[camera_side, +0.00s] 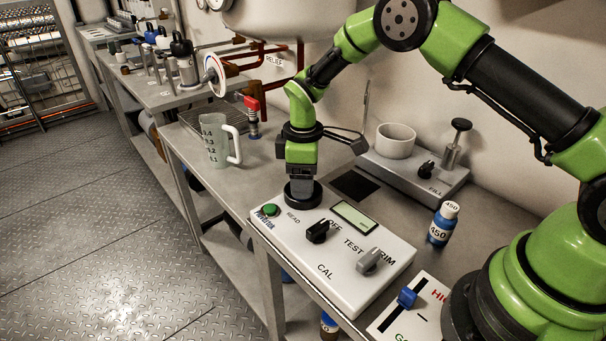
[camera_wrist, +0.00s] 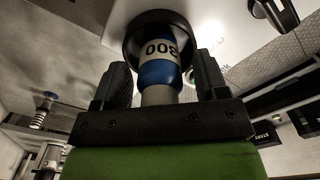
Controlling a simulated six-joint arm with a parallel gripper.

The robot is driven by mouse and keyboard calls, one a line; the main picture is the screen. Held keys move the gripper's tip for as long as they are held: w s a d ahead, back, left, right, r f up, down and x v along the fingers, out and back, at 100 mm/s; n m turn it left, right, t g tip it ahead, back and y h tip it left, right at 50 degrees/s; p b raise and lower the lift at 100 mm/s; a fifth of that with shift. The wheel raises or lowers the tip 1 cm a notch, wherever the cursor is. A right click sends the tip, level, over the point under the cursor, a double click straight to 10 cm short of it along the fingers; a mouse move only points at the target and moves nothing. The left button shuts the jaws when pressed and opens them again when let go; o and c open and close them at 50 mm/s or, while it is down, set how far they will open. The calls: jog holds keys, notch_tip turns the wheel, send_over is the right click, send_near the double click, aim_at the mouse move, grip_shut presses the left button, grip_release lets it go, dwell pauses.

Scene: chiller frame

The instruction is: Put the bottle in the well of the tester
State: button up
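The bottle (camera_wrist: 158,73) has a blue body, a white label reading 800 and a pale grey cap. In the wrist view it stands between my two fingers, its lower end in or against the dark round ring of the well (camera_wrist: 135,38). My gripper (camera_side: 301,186) points straight down over the well at the far left of the white tester (camera_side: 345,272). In the side view my gripper hides the bottle. How deep the bottle sits is hidden.
A blue bottle marked 450 (camera_side: 442,224) stands right of the tester. Behind are the fill stand (camera_side: 420,178) with a white cup (camera_side: 396,140). A measuring jug (camera_side: 216,140) and a red-handled valve (camera_side: 252,112) stand at left. A box with a blue slider (camera_side: 407,297) is in front.

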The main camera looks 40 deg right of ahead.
notch_tip(320, 180, up, 12)
jog(key=shift+r, duration=0.25)
dwell(0.4)
jog(key=s+r+m+t, duration=0.25)
jog(key=s+r, duration=0.35)
jog(key=r, duration=0.3)
jog(key=s+r+m+t+y, duration=0.1)
jog(key=s+m+t, duration=0.1)
jog(key=s+m, duration=0.3)
jog(key=s+r+m+t+y, duration=0.1)
jog(key=s+m, duration=0.4)
jog(key=s, duration=0.9)
jog(key=shift+d+r+m+t, duration=0.35)
jog(key=shift+d+r+t, duration=0.05)
jog(key=shift+r+t, duration=0.45)
jog(key=shift+s, duration=0.1)
